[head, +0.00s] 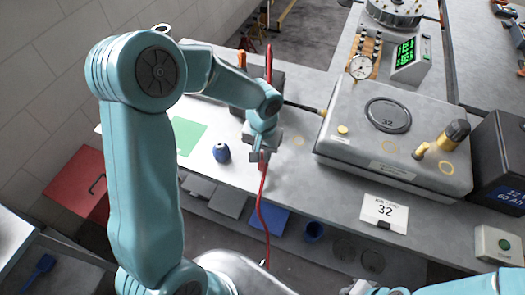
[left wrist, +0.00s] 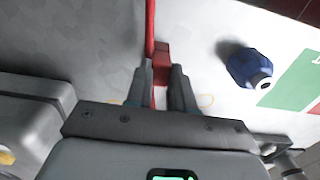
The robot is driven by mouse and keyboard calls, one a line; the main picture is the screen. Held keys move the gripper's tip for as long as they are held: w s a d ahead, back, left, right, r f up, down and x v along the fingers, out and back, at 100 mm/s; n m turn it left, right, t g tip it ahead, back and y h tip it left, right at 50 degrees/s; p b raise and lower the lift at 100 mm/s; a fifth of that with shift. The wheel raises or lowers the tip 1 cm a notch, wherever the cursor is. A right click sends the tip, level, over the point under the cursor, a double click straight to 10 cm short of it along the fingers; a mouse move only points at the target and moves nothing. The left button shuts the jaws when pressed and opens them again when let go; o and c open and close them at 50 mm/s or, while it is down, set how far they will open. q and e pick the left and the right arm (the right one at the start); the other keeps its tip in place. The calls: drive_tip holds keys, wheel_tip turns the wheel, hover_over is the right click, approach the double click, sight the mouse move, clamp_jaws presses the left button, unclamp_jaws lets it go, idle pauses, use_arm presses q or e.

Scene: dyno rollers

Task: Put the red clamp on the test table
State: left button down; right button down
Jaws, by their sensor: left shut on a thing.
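My left gripper (head: 262,156) is shut on the red clamp (head: 264,163) above the pale table surface, near the grey unit's left side. In the left wrist view the left gripper's fingers (left wrist: 163,92) close around a red piece of the clamp (left wrist: 161,54). A red cable (head: 262,215) hangs from it in the head view, over the table's front edge. I cannot tell whether the clamp touches the surface. The table (head: 300,180) carries a sign reading 32 (head: 385,212). My right gripper is out of view.
A blue round object (head: 221,153) and a green patch (head: 187,135) lie left of the gripper. A large grey unit (head: 395,140) with a dark rod stands to its right. A black box (head: 502,160) is at the far right. Blue bins hang below the front edge.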

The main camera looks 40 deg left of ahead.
use_arm(q)
drive_tip(key=shift+w+f, duration=0.1)
drive_tip(key=c, duration=1)
unclamp_jaws()
drive_tip(key=shift+f, duration=0.15)
